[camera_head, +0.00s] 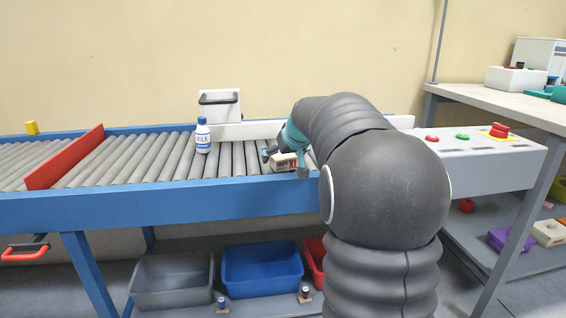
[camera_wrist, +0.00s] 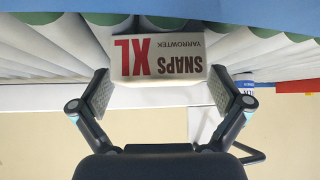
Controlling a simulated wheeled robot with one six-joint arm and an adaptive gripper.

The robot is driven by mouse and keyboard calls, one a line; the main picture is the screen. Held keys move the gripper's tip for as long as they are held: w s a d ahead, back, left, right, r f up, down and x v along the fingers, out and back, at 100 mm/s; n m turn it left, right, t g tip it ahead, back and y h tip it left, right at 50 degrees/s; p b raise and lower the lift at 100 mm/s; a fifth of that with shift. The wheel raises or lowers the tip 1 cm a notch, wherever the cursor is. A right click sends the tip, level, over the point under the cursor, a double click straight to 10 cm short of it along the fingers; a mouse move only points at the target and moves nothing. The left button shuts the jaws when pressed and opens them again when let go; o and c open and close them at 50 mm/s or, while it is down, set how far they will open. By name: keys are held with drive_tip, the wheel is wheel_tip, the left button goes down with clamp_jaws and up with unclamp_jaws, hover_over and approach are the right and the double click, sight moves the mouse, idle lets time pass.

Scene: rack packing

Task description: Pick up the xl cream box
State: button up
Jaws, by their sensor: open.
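The xl cream box (camera_wrist: 158,58) lies on the conveyor rollers and reads "SNAPS XL YARROWTEK", upside down in the wrist view. In the head view the cream box (camera_head: 284,161) is partly hidden by my gripper (camera_head: 286,163). In the wrist view my gripper (camera_wrist: 164,97) is open, with one finger on each side of the box's near end. The fingers look close to its sides; I cannot tell whether they touch.
A white bottle (camera_head: 202,136) with a blue cap stands on the conveyor (camera_head: 150,157), left of the box. A red bar (camera_head: 66,158) crosses the rollers further left. A control panel with buttons (camera_head: 462,136) is at right. Grey (camera_head: 172,283) and blue (camera_head: 262,272) bins sit below.

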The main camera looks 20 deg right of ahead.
drive_tip(key=c, duration=1.2)
drive_tip(key=shift+r, duration=0.1)
drive_tip(key=shift+c, duration=0.2)
